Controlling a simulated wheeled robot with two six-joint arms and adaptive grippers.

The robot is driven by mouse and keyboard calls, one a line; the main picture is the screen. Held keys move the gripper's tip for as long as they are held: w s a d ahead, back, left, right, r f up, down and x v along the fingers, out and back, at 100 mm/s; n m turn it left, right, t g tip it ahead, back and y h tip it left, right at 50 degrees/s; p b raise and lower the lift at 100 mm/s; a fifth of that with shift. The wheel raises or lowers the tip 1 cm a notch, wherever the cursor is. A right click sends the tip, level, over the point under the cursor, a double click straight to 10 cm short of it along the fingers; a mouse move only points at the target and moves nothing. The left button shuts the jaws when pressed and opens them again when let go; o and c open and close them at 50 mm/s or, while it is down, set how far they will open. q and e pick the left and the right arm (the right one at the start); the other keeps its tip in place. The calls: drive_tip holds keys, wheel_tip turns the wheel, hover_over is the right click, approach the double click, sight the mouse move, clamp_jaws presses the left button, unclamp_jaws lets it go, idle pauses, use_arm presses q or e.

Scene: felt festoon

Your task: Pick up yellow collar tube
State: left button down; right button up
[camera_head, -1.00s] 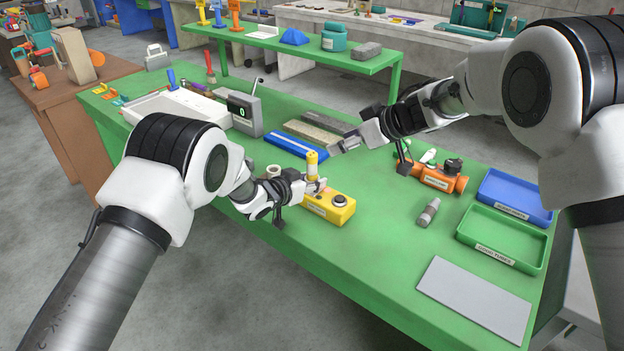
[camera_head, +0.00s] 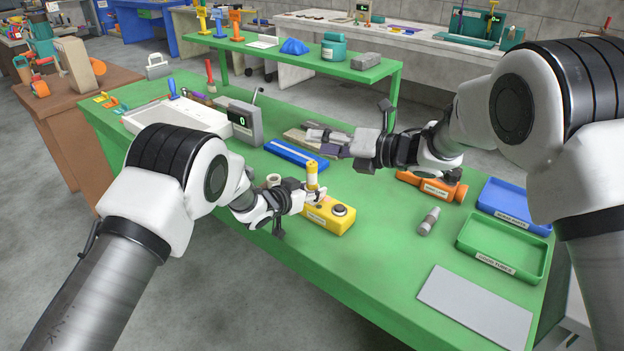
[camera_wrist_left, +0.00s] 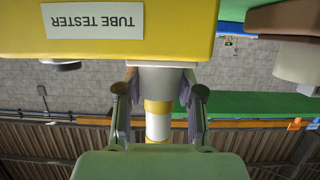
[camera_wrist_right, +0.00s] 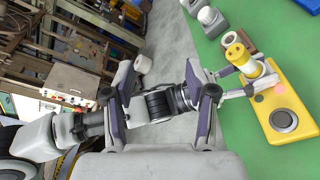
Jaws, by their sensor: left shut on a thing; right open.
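The yellow collar tube (camera_head: 312,180) stands upright at the left end of the yellow tube tester (camera_head: 330,216). It has a yellow top and a pale body with a yellow band. My left gripper (camera_head: 308,196) is shut on it. In the left wrist view the tube (camera_wrist_left: 158,122) is between the fingers, in line with a pale socket on the tester; I cannot tell whether it is still seated. My right gripper (camera_head: 324,142) is open and empty, beyond the tube and pointing left. The right wrist view shows the tube (camera_wrist_right: 240,58) outside its fingers, to the right.
A blue block (camera_head: 296,155) lies behind the tester. A grey plate (camera_head: 475,306) lies at front right. Green tabletop before the tester is clear.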

drive_tip(key=d+f+n+t, duration=0.3)
drive_tip(key=f+n+t, duration=0.15)
drive_tip(key=n, duration=0.35)
drive_tip(key=m+t+h, duration=0.3)
approach(315, 173)
wheel_tip(315, 173, up, 2)
drive_tip(key=d, duration=0.1)
drive_tip(key=shift+w+a+f+g, duration=0.2)
drive_tip(key=shift+a+f+g, duration=0.05)
drive_tip(key=shift+f, duration=0.2)
drive_tip(key=shift+w+a+f+g, duration=0.15)
drive_tip(key=shift+a+f+g, duration=0.05)
drive_tip(key=shift+f, duration=0.25)
drive_tip(key=x, duration=1)
drive_tip(key=shift+w+a+r, duration=0.2)
drive_tip(key=shift+a, duration=0.1)
clamp_jaws()
